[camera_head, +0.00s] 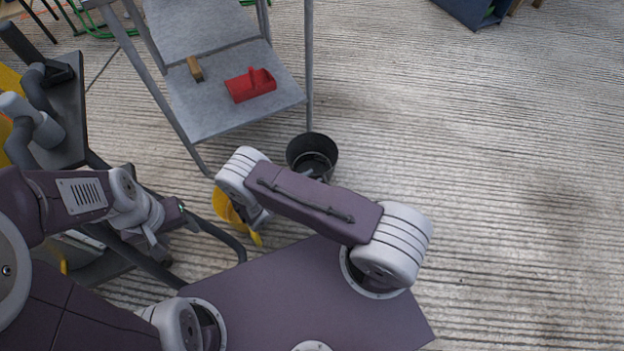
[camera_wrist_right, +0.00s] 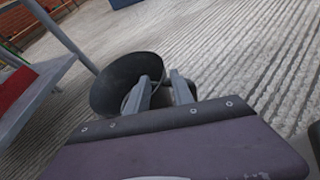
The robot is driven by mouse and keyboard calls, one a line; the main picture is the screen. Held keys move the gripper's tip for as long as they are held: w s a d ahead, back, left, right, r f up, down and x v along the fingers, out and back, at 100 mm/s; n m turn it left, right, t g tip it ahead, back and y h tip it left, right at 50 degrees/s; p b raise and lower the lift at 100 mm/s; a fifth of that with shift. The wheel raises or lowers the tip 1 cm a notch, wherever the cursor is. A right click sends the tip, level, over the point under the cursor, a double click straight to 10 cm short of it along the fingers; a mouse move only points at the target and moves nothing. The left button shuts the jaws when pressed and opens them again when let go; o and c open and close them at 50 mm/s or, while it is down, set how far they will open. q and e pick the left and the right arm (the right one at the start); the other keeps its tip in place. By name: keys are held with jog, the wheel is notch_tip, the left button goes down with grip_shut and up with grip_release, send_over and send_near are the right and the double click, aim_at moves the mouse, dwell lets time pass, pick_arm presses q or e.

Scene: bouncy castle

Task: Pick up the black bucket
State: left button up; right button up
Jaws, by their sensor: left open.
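The black bucket (camera_head: 324,147) stands on the floor beside the front leg of a grey metal stand in the head view. In the right wrist view, the bucket (camera_wrist_right: 108,88) is just ahead of my right gripper (camera_wrist_right: 161,88). Its two fingers are apart, one over the bucket's mouth and the other to the right of it, with the dark bucket side between them. I cannot tell whether they touch it. My left gripper (camera_head: 152,238) is open and empty at the left, away from the bucket.
The grey metal stand (camera_head: 215,110) holds a red scoop-like object (camera_head: 250,85) and a small tan block (camera_head: 195,69). A dark framed machine (camera_head: 70,115) stands at the left, close to my left arm. The concrete floor (camera_head: 480,150) on the right is clear.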

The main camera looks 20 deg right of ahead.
jog(key=f, duration=0.1)
jog(key=b, duration=0.3)
send_near(331, 168)
jog(key=x, duration=0.3)
jog(key=b+x, duration=0.2)
jog(key=x, duration=0.4)
jog(key=shift+b, duration=0.3)
jog(key=shift+w+d, duration=0.2)
jog(key=shift+d, duration=0.1)
pick_arm(q)
notch_tip(331, 168, down, 7)
jog(key=shift+r, duration=0.2)
pick_arm(e)
grip_shut()
